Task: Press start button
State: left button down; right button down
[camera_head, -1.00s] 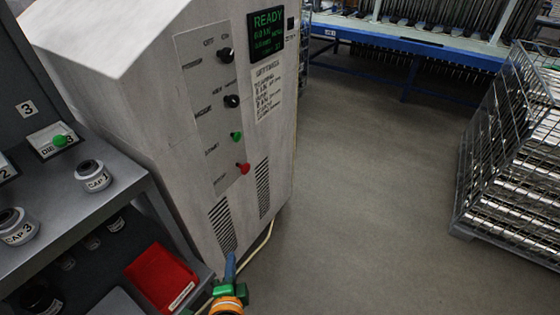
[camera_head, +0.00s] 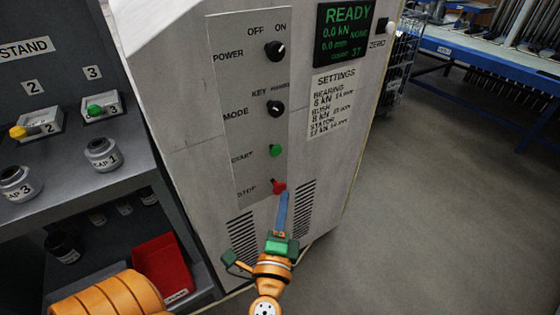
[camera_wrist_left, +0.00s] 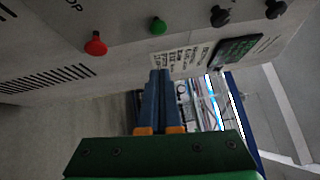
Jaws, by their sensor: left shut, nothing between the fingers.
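The green start button (camera_head: 275,150) sits on the grey control panel of a white machine cabinet (camera_head: 175,60), labelled START. It also shows in the left wrist view (camera_wrist_left: 158,26). The red stop button (camera_head: 278,187) is just below it in the head view. My left gripper (camera_head: 284,196) has blue fingers that are shut and empty. In the head view its tips overlap the area just below the red button; in the left wrist view the fingers (camera_wrist_left: 160,72) point below the green button, apart from it. My right gripper is not in view.
Two black knobs, power (camera_head: 275,50) and mode (camera_head: 275,108), are above the buttons. A display (camera_head: 344,40) reads READY. A stand with labelled caps (camera_head: 103,154) and a red bin (camera_head: 163,268) is at left. The floor at right is open.

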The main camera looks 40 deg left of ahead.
aim_at(275, 151)
pick_arm(q)
jog(key=s+a+p+x, duration=0.1)
jog(key=a+p+x, duration=0.1)
jog(key=x, duration=0.9)
jog(key=shift+a+p, duration=0.4)
jog(key=shift+p, duration=0.2)
jog(key=shift+w+r, duration=0.1)
